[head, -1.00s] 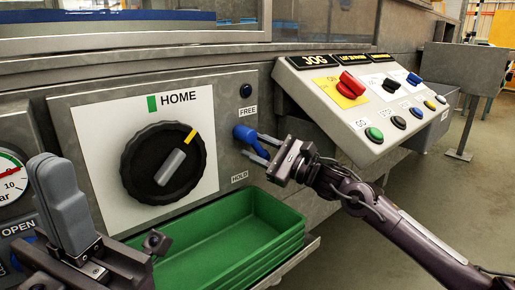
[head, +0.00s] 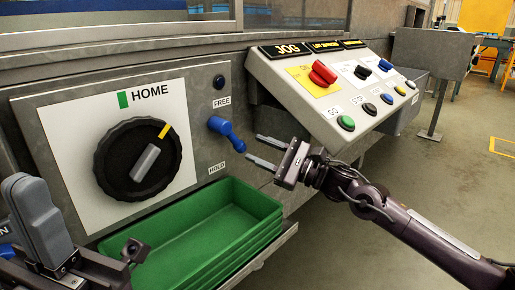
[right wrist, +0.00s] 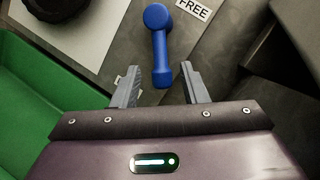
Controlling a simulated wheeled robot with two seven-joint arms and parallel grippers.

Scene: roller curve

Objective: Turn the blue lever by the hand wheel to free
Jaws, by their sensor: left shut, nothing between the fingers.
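The blue lever (head: 225,132) sits on the grey panel right of the black hand wheel (head: 137,160). Its handle slants down to the right, between the FREE label (head: 222,103) above and the HOLD label (head: 217,167) below. My right gripper (head: 254,149) is open and empty just right of the lever's end, with a small gap in the head view. In the right wrist view the lever (right wrist: 158,40) has its knobbed end between the two open fingertips, not gripped. My left gripper (head: 24,184) is shut and empty at the lower left, its fingers upright.
A green tray (head: 262,200) lies below the lever and wheel. A sloped control box (head: 310,108) with a red switch and several buttons juts out on the right, above my right forearm. A dark button (head: 219,81) is above FREE. Open floor lies at the right.

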